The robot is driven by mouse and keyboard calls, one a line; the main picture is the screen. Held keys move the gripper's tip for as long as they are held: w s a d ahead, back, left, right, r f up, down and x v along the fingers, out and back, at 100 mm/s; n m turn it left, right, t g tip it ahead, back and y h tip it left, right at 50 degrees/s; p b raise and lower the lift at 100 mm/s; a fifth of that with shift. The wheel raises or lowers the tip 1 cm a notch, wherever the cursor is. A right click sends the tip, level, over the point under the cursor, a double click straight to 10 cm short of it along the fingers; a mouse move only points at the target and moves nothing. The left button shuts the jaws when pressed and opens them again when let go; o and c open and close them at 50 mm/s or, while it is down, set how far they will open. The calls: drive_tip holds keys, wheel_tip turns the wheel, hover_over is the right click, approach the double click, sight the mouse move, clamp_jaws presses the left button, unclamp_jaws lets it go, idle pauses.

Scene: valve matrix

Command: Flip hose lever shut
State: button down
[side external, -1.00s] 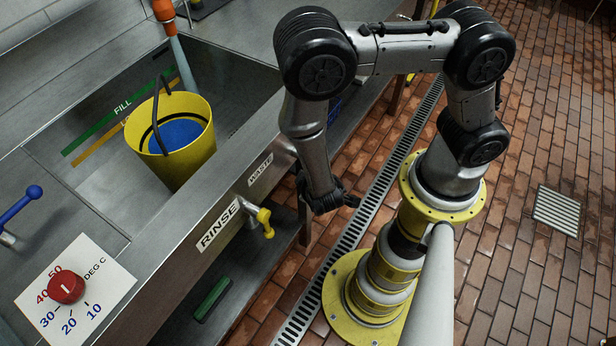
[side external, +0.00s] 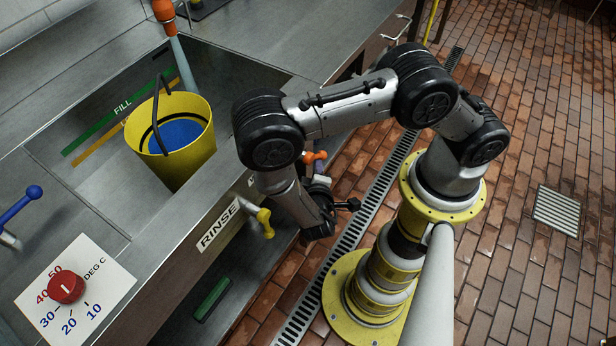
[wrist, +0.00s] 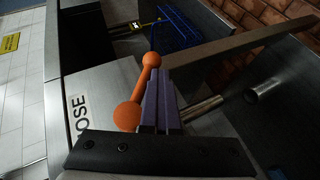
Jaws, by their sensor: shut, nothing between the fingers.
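The hose lever is an orange handle with a ball at each end (wrist: 141,88). In the wrist view it lies just left of my fingers, beside a panel marked "OSE" (wrist: 82,115), its first letter cut off or hidden. In the side view the orange lever (side external: 315,156) shows partly, behind my arm near the sink's front. My gripper (wrist: 164,75) has purple fingers, shut and empty, with the tips close to the lever's far ball. I cannot tell whether they touch it.
A yellow rinse tap (side external: 265,222) sticks out from the sink's front. A yellow bucket (side external: 195,150) stands in the sink, and a red temperature dial (side external: 66,287) sits at the left. A metal pipe (wrist: 202,108) shows right of my fingers. A blue rack (wrist: 185,28) lies beyond.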

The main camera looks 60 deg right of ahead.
drive_tip(key=h, duration=0.1)
drive_tip(key=n+t+h, duration=0.1)
drive_tip(key=h, duration=0.1)
drive_tip(key=d+n+h, duration=0.1)
drive_tip(key=shift+d+r, duration=0.1)
drive_tip(key=shift+r, duration=0.2)
drive_tip(key=shift+d+r, duration=0.4)
idle(0.7)
idle(1.0)
drive_tip(key=v, duration=0.7)
drive_tip(key=shift+s+a, duration=0.15)
drive_tip(key=shift+a, duration=0.05)
